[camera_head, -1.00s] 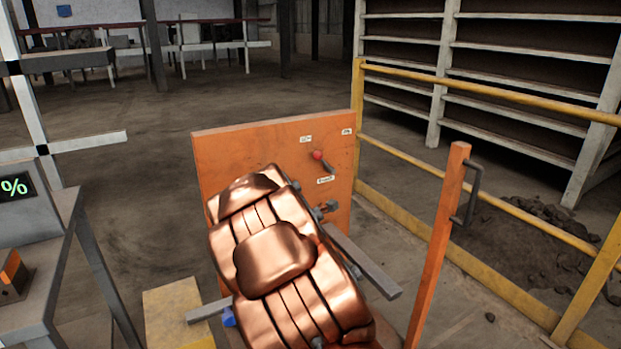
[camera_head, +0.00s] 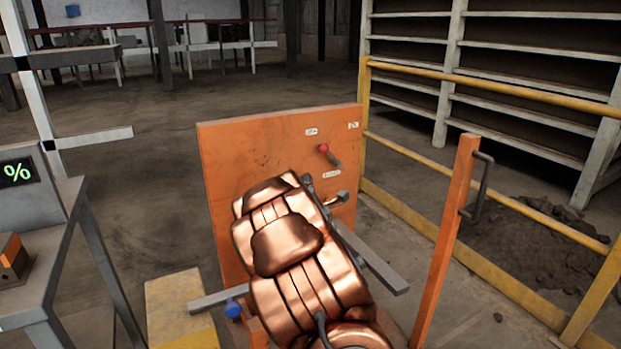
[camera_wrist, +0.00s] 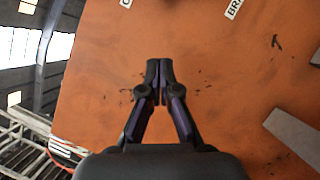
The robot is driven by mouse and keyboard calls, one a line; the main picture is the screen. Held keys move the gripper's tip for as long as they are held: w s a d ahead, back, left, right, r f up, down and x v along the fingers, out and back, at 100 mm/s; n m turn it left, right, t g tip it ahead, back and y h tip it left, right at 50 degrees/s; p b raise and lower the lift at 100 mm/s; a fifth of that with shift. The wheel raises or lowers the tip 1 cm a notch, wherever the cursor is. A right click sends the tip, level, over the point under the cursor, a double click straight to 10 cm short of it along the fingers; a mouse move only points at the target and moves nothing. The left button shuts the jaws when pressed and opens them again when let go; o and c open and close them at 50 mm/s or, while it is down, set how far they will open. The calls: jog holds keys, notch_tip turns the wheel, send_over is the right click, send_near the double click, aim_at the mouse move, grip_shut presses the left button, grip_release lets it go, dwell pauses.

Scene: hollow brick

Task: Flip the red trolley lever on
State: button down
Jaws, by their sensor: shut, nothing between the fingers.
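The red-knobbed lever (camera_head: 323,148) is on the upright orange board of the trolley (camera_head: 250,150) in the head view. Its dark shaft slants down and right from the knob. Small white labels sit above it, and a longer one (camera_head: 331,174) below. My gripper (camera_wrist: 153,75) is shut and empty in the wrist view, pointing at bare orange board. A label starting "BRA" (camera_wrist: 234,8) shows at the top there. The lever is not visible in that view. In the head view my copper arm largely hides the gripper, below the lever.
An orange post with a dark handle (camera_head: 455,230) stands at the right. Yellow rails (camera_head: 480,250) run behind it. A grey table with a display (camera_head: 20,180) is at the left. A yellow block (camera_head: 172,295) stands low beside the trolley. Grey bars (camera_head: 372,258) extend beside my arm.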

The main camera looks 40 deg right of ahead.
aim_at(328, 154)
jog(key=b+x, duration=0.1)
jog(key=x, duration=0.7)
jog(key=shift+w+d, duration=0.15)
jog(key=shift+d, duration=0.05)
jog(key=d, duration=0.1)
jog(key=s+d+r, duration=0.1)
jog(key=d+r, duration=0.1)
jog(key=shift+s, duration=0.35)
